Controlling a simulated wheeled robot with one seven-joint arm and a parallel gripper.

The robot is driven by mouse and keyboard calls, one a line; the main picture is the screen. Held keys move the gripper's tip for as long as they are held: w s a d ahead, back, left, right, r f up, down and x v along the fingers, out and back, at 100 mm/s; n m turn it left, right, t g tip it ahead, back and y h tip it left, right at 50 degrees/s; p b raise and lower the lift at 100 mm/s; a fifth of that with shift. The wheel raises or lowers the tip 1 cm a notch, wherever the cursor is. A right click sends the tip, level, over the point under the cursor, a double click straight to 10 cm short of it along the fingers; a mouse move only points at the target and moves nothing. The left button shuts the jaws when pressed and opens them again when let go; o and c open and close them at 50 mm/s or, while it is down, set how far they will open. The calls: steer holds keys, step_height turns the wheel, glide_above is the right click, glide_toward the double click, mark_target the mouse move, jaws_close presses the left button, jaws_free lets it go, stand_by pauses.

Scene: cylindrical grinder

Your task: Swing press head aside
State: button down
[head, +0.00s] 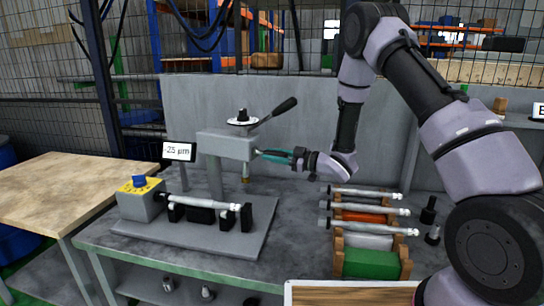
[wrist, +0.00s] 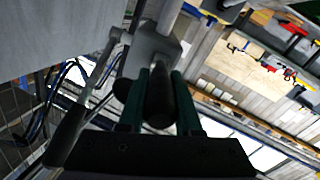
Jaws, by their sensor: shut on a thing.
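The press head (head: 226,146) is a grey box on a grey column over the fixture base, with a dial on top and a lever with a black handle (head: 282,108) angled up to the right. My gripper (head: 268,155) has teal fingers and reaches the head's right side from the right. In the wrist view the gripper (wrist: 158,82) is shut on a dark rounded grip (wrist: 158,103) that sticks out from the grey head (wrist: 150,48). The lever handle also shows at left there (wrist: 68,132). The grip is mostly hidden by the fingers in the head view.
Below the head, a shaft (head: 205,202) lies on black supports next to a grey box with a blue knob (head: 139,182). A wooden rack (head: 338,240) with several shafts stands at right. A grey panel (head: 330,110) closes the back. A display (head: 179,151) stands left of the head.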

steer(key=c, duration=0.6)
jaws_free()
steer(key=shift+a, duration=0.1)
steer(key=v, duration=1)
steer(key=shift+s+d, duration=0.15)
steer(key=shift+d, duration=0.25)
